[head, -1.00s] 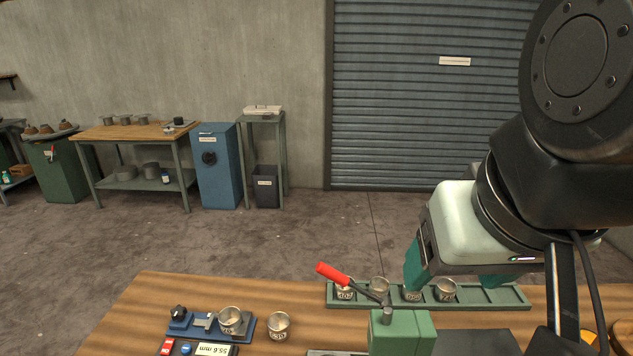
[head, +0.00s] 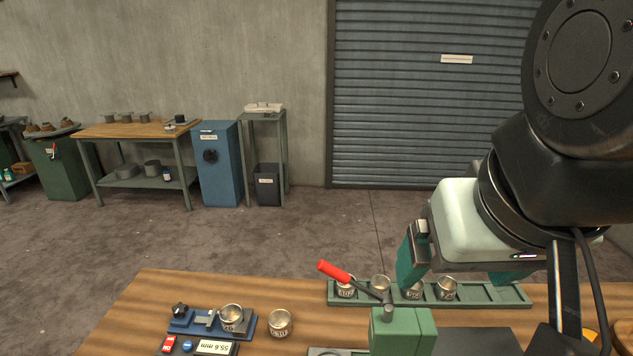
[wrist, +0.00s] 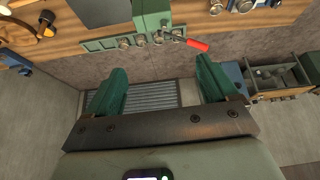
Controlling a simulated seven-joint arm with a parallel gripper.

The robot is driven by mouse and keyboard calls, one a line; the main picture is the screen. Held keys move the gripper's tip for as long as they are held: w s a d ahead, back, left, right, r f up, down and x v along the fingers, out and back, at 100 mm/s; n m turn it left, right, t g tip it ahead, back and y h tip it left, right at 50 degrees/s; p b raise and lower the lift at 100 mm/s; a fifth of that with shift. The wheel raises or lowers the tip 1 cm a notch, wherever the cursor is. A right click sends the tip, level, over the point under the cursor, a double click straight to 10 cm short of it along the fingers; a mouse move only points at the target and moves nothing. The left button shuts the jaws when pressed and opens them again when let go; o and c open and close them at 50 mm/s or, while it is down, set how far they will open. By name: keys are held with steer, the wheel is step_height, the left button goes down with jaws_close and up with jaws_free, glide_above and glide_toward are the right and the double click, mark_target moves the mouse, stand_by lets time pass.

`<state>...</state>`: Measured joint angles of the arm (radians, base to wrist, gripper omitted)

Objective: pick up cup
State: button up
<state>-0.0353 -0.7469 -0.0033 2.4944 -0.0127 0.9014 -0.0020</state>
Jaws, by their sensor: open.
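Several small metal cups with printed numbers are in view. One cup (head: 280,323) stands alone on the wooden table, and another cup (head: 231,317) sits on the blue gauge (head: 178,320) to its left. More cups (head: 446,289) stand in a row in the green rack (head: 512,295). The row of cups also shows in the wrist view (wrist: 158,38). My gripper (head: 462,274) is open and empty, up above the rack's right part. Its two green fingers (wrist: 162,75) are spread wide in the wrist view, with no cup between them.
A green block with a red-handled lever (head: 334,271) stands in front of the rack and partly hides it. A display reading 55.6 mm (head: 216,347) lies below the gauge.

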steer(key=w+a+n+g+y, duration=0.15)
steer(key=w+a+n, duration=0.35)
steer(key=w, duration=0.6)
steer(key=n+g+h, duration=0.2)
steer(key=n+g, duration=0.2)
steer(key=n, duration=0.8)
glide_above(228, 315)
steer(key=s+d, duration=0.1)
steer(key=s, duration=0.1)
step_height(228, 315, down, 32)
steer(key=r, duration=0.1)
steer(key=shift+n+y, duration=0.25)
steer(key=shift+n, duration=0.05)
step_height(228, 315, down, 6)
steer(key=shift+r, duration=0.25)
steer(key=shift+w+f, duration=0.2)
steer(key=shift+f, duration=2.85)
